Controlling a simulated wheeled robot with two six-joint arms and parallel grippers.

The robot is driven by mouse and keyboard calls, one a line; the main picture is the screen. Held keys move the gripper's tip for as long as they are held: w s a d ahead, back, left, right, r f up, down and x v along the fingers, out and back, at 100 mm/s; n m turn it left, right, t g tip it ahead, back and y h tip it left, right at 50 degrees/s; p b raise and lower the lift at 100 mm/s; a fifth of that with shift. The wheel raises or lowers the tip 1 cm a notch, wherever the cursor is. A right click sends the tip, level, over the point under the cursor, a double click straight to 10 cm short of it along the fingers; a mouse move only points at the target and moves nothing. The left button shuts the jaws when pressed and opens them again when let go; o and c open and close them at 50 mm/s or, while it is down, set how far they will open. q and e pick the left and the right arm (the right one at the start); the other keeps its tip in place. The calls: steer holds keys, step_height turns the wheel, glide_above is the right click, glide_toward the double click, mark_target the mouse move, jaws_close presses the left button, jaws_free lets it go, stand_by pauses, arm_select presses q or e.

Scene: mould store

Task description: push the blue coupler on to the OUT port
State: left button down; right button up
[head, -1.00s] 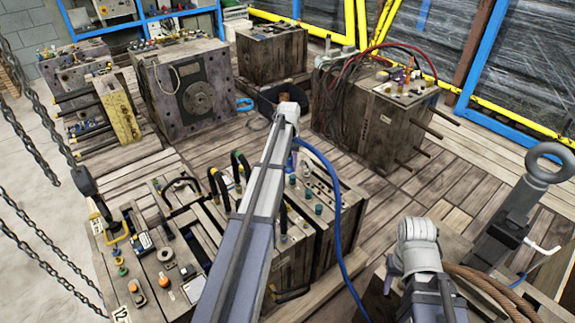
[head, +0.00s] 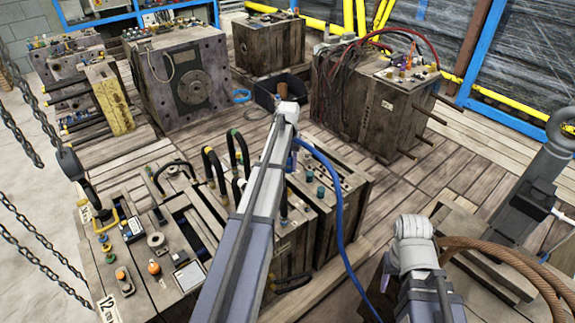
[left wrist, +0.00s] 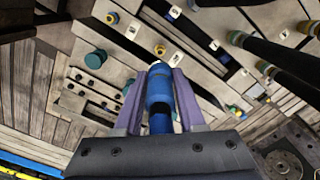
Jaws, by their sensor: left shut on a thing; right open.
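The blue coupler (left wrist: 159,92) is between the purple fingers of my left gripper (left wrist: 160,75) in the left wrist view. The gripper is shut on it. Its front end points towards a grey mould top with brass ports (left wrist: 160,49) and small label plates; the lettering is too small to read, so I cannot tell which is OUT. The coupler looks apart from the port ahead. In the head view my left gripper (head: 291,160) is mostly hidden behind its own arm, with the blue hose (head: 337,190) trailing from it. My right gripper (head: 387,275) is open, partly hidden, at lower right.
Black hoses (head: 213,170) rise from the near mould beside my left arm. Teal caps (left wrist: 95,59) stand close by. Chains (head: 38,225) hang at left. Planked floor (head: 440,180) is clear.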

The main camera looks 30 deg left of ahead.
mark_target(289, 189)
arm_select(q)
steer(key=shift+f+b, duration=3.65)
steer(key=shift+f, duration=0.4)
steer(key=shift+r, duration=0.1)
steer(key=shift+f+b, duration=1.2)
steer(key=shift+f, duration=0.05)
